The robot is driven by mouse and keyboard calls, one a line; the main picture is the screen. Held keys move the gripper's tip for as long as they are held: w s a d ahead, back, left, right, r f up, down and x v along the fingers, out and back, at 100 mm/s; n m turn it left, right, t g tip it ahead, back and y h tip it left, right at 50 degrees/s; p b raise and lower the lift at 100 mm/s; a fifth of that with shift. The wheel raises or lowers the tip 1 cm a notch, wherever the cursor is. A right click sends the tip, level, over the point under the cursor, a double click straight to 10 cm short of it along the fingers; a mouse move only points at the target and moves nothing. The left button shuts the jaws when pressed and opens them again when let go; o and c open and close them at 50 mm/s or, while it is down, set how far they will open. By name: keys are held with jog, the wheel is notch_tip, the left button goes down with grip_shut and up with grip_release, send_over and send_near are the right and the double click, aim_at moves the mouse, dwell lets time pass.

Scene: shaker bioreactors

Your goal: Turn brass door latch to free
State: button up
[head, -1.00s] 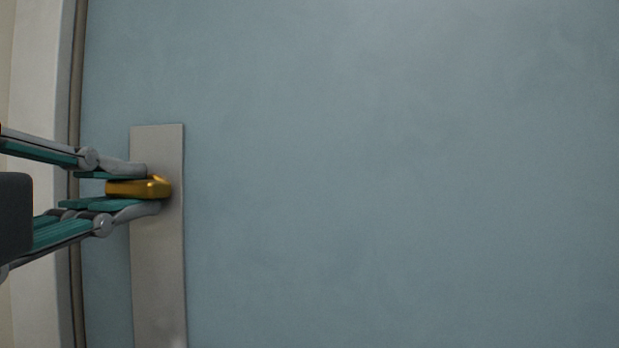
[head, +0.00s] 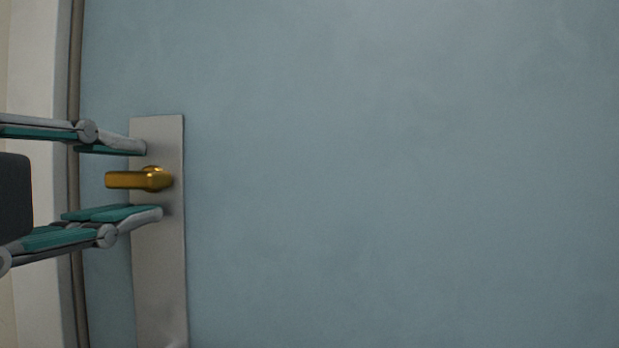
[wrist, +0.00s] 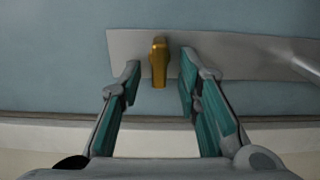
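The brass door latch (head: 138,180) sticks out to the left from a grey metal plate (head: 160,270) on a blue-grey door (head: 400,180). Its lever lies about level in the head view. My gripper (head: 152,180) is open, with one finger above the latch and one below, and a gap on both sides. In the wrist view, the latch (wrist: 159,62) stands between the two fingertips (wrist: 160,68), clear of both and a little closer to the left one. The plate (wrist: 220,52) shows behind it.
The door's edge with a dark seal (head: 76,200) and a pale frame (head: 40,60) runs along the left side in the head view. A grey bar-like part (wrist: 305,68) shows at the right end of the plate in the wrist view. The door face to the right is bare.

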jog(key=s, duration=1.2)
jog(key=shift+a, duration=0.45)
